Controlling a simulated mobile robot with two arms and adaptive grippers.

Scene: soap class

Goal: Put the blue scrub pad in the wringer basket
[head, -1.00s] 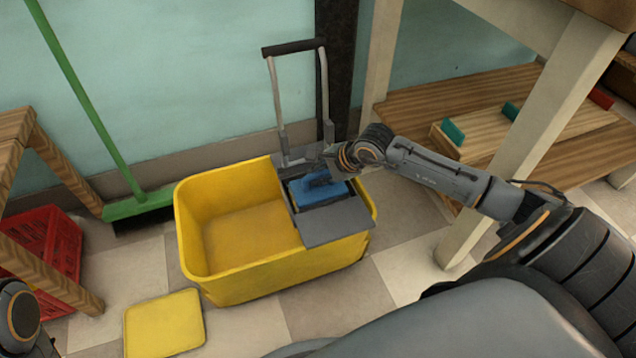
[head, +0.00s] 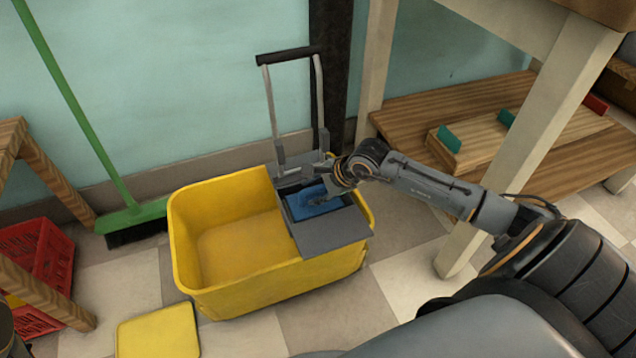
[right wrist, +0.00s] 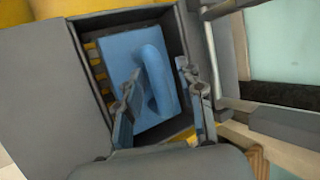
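The blue scrub pad (head: 318,205) lies inside the grey wringer basket (head: 330,237) on the right part of the yellow mop bucket (head: 215,292). In the right wrist view, the pad (right wrist: 130,62) lies slightly askew within the basket's walls (right wrist: 92,110), its raised loop handle facing me. My right gripper (right wrist: 158,82) is just above the pad, its fingers apart on either side of the handle, with gaps showing. In the head view, my right gripper (head: 335,188) is over the basket's right side and partly hides the pad. My left gripper is out of view.
The wringer's upright handle (head: 288,56) rises behind the basket. A green broom (head: 135,217) leans at the left wall, near a red crate (head: 45,255). A yellow square (head: 158,332) lies on the floor in front. A wooden shelf and table leg (head: 525,130) stand right.

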